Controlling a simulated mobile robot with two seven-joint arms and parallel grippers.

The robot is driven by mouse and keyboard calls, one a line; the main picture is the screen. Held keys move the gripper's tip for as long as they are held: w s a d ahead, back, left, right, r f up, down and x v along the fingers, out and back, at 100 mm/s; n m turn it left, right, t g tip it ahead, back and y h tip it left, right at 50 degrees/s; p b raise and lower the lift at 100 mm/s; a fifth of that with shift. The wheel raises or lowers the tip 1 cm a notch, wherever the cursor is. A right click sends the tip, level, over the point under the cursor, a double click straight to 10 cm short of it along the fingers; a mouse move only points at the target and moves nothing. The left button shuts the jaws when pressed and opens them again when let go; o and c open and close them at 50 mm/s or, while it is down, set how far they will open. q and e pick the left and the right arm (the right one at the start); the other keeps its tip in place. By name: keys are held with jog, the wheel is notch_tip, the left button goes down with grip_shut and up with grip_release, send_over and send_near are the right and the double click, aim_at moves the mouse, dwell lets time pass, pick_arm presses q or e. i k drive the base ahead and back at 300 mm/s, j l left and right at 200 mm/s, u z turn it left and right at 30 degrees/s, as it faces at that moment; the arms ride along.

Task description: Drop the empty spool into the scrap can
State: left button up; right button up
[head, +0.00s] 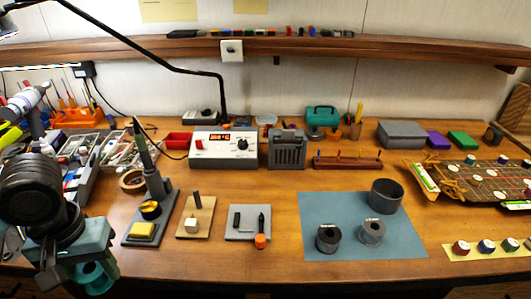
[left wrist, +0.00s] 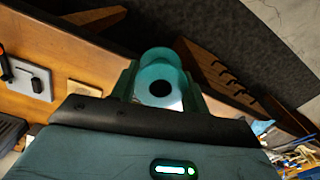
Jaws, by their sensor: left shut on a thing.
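My left gripper (head: 82,262) is at the lower left of the head view, near the bench's front edge. It is shut on a teal empty spool (head: 93,275), which is partly hidden by the gripper. The left wrist view shows the teal spool (left wrist: 157,62) between the fingers, its dark centre hole facing the camera. The scrap can appears to be the dark grey open cylinder (head: 384,196) on the blue mat (head: 316,209), far to the right of the gripper. My right gripper is not in view.
A black spool (head: 327,239) and a grey spool (head: 372,233) stand on the mat in front of the can. A soldering iron stand (head: 152,182), wooden block (head: 195,217) and grey plate (head: 241,222) lie between gripper and mat.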

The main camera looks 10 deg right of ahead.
aim_at(381, 205)
jog(key=i+z, duration=0.1)
jog(key=z, duration=0.4)
jog(key=i+z, duration=0.1)
jog(key=z, duration=0.4)
jog(key=i+z, duration=0.1)
jog(key=z, duration=0.4)
jog(key=i+l+u, duration=0.1)
jog(key=l, duration=0.2)
jog(key=i+l+u, duration=0.1)
jog(key=l, duration=0.25)
jog(key=i+l+u, duration=0.25)
jog(key=l, duration=0.4)
jog(key=i+l+u, duration=0.1)
jog(key=l, duration=0.3)
jog(key=i, duration=0.1)
